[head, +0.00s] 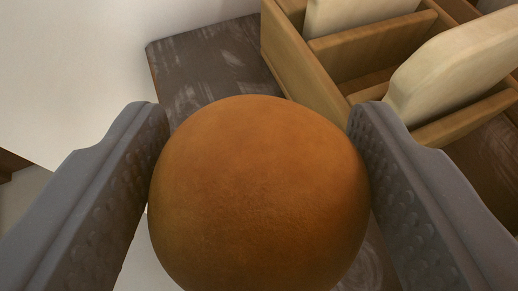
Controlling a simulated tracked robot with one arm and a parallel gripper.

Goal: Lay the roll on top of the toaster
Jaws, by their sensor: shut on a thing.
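A round, brown, bun-like roll (258,195) fills the middle of the view. My gripper (260,120) is shut on it, with one grey studded finger on its left side and one on its right. The roll hides much of what lies below and behind it. A light wooden slotted box (300,60) stands beyond the roll at the upper right. I cannot tell whether this is the toaster.
Pale, rounded slabs (452,68) stand upright in the box's slots. The box rests on a dark, scuffed surface (205,68), which has a bare strip left of the box. A plain white surface (70,70) lies to the left.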

